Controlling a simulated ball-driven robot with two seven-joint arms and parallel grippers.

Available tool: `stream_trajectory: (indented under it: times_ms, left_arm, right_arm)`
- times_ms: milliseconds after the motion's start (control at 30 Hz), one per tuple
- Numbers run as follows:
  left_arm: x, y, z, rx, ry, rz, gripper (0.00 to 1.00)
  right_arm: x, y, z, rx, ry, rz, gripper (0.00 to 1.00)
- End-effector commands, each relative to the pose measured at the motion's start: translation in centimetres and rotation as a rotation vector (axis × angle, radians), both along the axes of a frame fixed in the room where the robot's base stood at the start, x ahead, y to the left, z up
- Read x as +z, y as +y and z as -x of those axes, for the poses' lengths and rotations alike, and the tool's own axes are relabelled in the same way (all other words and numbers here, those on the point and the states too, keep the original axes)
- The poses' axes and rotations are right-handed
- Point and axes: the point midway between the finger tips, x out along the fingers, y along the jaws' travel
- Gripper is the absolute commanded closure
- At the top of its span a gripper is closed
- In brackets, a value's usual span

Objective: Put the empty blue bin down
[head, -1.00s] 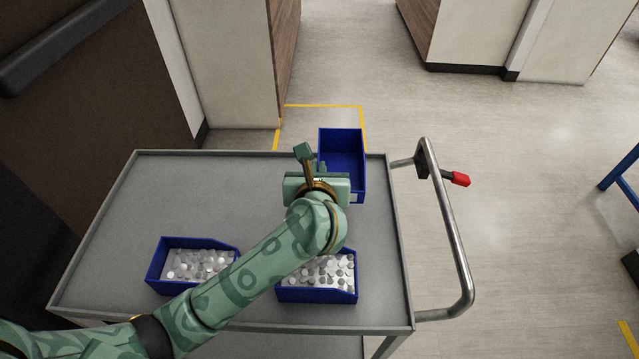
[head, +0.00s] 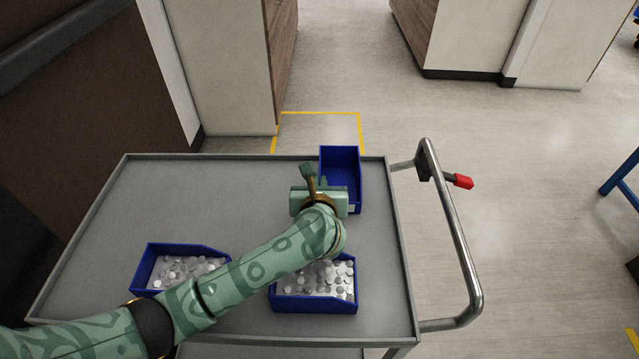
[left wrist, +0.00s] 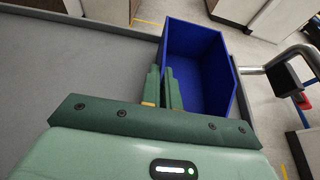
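The empty blue bin (head: 341,168) is at the far right corner of the grey cart top, upright, its inside bare. It also shows in the left wrist view (left wrist: 205,65). My left gripper (left wrist: 162,88) is shut on the bin's left side wall, one finger on each side of it. In the head view my left gripper (head: 311,182) and wrist cover the bin's near left part. The bin's underside is hidden, so I cannot tell whether it touches the cart top. My right gripper is not in view.
The grey cart (head: 233,190) also carries two blue bins full of light round pieces, one at the near left (head: 147,268) and one at the near right (head: 315,303). A metal handle (head: 455,235) stands at the cart's right. The cart top's far left is clear.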

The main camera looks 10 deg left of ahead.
Motion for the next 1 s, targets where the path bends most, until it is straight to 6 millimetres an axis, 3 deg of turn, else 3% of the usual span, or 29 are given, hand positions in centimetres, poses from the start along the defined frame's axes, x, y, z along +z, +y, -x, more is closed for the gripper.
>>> stream_trajectory:
  times_ms: [33,100,467,1000]
  left_arm:
    - [-0.3,0.0,0.0,0.000,0.001,0.000,0.94]
    - [-0.1,0.0,0.0,0.000,0.000,0.000,0.75]
    - [0.3,-0.1,0.3,-0.001,0.000,0.000,0.75]
    - [4.4,-2.1,10.0,-0.001,0.001,0.002,0.75]
  right_arm:
    - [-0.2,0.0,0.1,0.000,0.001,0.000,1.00]
    - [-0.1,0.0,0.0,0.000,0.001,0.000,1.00]
    - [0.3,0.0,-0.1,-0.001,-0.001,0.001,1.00]
    - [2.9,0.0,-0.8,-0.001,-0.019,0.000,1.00]
